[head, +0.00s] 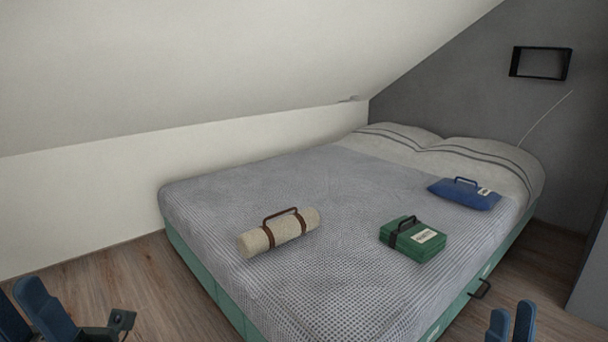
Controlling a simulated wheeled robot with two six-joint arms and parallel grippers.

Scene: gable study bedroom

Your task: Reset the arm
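My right gripper (511,314) shows at the bottom right edge, in front of the bed's near side. Its two blue fingers point up with a narrow gap between them and nothing in it. My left gripper (24,300) is at the bottom left corner, over the floor. Its blue fingers are cut off by the frame edge, and their gap is hard to judge. No object shows in it. Both grippers are apart from the bed and the things on it.
The bed (270,185) has a grey cover. On it lie a beige roll (290,231) with a brown handle, a green case (424,246) and a blue pouch (452,197). A dark drawer handle (480,289) juts from the bed's side. Wooden floor (120,275) is clear at left.

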